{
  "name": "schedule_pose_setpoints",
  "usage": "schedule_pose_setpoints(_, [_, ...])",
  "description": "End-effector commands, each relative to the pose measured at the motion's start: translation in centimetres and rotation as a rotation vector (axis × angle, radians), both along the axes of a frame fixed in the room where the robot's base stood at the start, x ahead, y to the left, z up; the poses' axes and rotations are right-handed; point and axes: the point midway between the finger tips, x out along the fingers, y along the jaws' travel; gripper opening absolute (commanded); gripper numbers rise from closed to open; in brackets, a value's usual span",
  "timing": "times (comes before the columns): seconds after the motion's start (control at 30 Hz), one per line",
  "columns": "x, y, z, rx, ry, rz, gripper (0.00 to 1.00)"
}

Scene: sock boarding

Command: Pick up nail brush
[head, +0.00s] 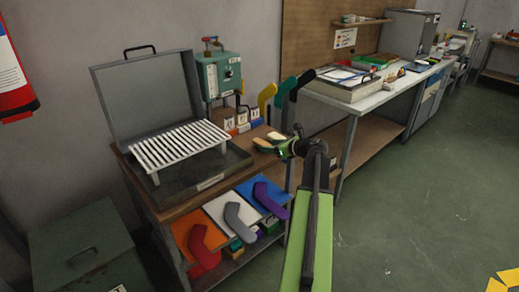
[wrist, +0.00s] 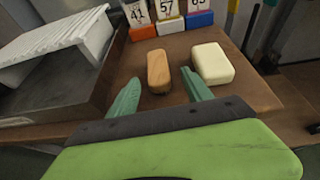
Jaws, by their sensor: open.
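The nail brush (wrist: 159,70), a small block with a wooden back, lies on the brown bench top in the wrist view. It sits ahead of my gripper (wrist: 159,84), roughly in line with the gap between the two green fingers. The fingers are apart and nothing is held. A cream bar (wrist: 211,63), like soap, lies just right of the brush, beyond the right fingertip. In the head view my gripper (head: 287,148) is at the bench's right edge, close to the brush (head: 264,146). Whether the fingers are level with the brush is hard to tell.
A white slatted rack (wrist: 60,42) in a dark tray (head: 205,183) stands left of the brush. Numbered blocks (wrist: 172,20) stand behind it. A teal machine (head: 219,76) is at the bench's back.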

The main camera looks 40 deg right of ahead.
Motion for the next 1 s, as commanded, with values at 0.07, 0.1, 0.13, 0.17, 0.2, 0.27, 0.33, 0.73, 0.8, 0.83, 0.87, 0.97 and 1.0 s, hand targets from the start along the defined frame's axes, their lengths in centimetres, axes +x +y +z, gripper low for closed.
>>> schedule_pose_setpoints(0.07, [0.4, 0.0, -0.1, 0.0, 0.0, 0.001, 0.58])
schedule_pose_setpoints(0.1, [0.9, 0.0, -0.3, -0.001, 0.0, 0.001, 0.58])
schedule_pose_setpoints(0.13, [1.3, 0.0, -0.4, 0.0, 0.0, 0.001, 0.58])
schedule_pose_setpoints(0.17, [1.8, 0.0, -0.5, 0.0, 0.0, 0.001, 0.58])
schedule_pose_setpoints(0.2, [2.5, 0.0, -0.7, -0.001, 0.001, 0.001, 0.58])
schedule_pose_setpoints(0.27, [3.6, 0.0, -1.2, 0.0, 0.001, 0.002, 0.58])
schedule_pose_setpoints(0.33, [4.6, -0.1, -1.6, -0.001, 0.001, 0.001, 0.58])
schedule_pose_setpoints(0.73, [4.9, 0.0, -1.5, 0.0, 0.0, -0.001, 0.37])
schedule_pose_setpoints(0.8, [4.9, 0.0, -1.5, 0.0, 0.0, -0.001, 0.28])
schedule_pose_setpoints(0.83, [4.9, 0.0, -1.5, 0.0, 0.0, -0.001, 0.24])
schedule_pose_setpoints(0.87, [4.9, 0.0, -1.5, 0.0, 0.0, -0.001, 0.2])
schedule_pose_setpoints(0.97, [4.8, 0.0, -1.5, 0.0, 0.0, -0.001, 0.07])
schedule_pose_setpoints(1.0, [4.8, 0.0, -1.5, 0.0, 0.0, -0.001, 0.02])
